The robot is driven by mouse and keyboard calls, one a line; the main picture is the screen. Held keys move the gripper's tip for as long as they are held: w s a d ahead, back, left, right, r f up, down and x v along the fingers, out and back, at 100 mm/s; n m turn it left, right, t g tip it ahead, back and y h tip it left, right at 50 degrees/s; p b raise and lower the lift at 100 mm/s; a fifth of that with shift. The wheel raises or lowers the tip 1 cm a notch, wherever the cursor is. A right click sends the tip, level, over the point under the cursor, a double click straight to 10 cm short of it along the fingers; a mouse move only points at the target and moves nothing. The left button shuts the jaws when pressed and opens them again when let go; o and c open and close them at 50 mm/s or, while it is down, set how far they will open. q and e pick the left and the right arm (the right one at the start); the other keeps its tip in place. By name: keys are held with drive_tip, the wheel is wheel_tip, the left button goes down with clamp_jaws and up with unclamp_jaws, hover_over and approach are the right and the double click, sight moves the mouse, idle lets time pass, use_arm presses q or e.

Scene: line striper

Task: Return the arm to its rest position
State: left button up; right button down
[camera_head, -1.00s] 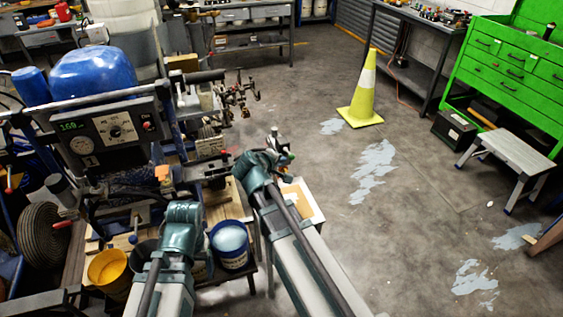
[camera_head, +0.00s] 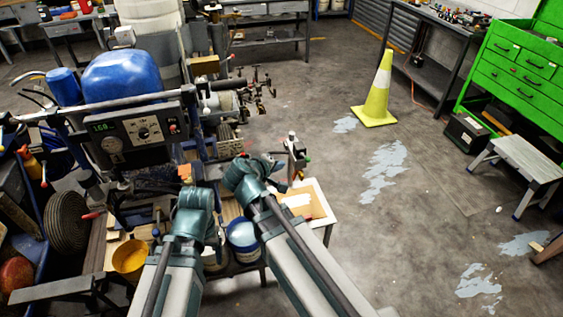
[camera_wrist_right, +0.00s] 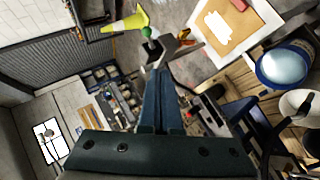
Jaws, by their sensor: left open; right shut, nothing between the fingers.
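My left arm's teal wrist (camera_head: 194,200) is in the head view, over the low bench beside the striper; its fingertips are hard to make out. My right arm's teal wrist (camera_head: 246,176) is to its right, close to the left one. In the right wrist view my right gripper (camera_wrist_right: 159,76) is shut, its dark blue fingers together with nothing between them. A metal fitting with a green knob (camera_wrist_right: 147,34) shows just beyond the fingertips; I cannot tell whether they touch.
The line striper (camera_head: 138,130), with its blue tank and control panel, stands at left. A yellow cone (camera_head: 378,98) stands on open floor to the right.

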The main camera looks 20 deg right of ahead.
idle(0.4)
drive_tip(key=s+a+f+m+g+y, duration=0.1)
drive_tip(key=s+a+f+g+y, duration=0.2)
drive_tip(key=s+a, duration=0.4)
drive_tip(key=s+a+f+g+y, duration=0.3)
drive_tip(key=s+a+f, duration=0.3)
drive_tip(key=s, duration=0.4)
drive_tip(key=shift+s+a+f+m+g+y, duration=0.2)
drive_tip(key=shift+s+a+m+g+y, duration=0.2)
drive_tip(key=shift+g, duration=0.5)
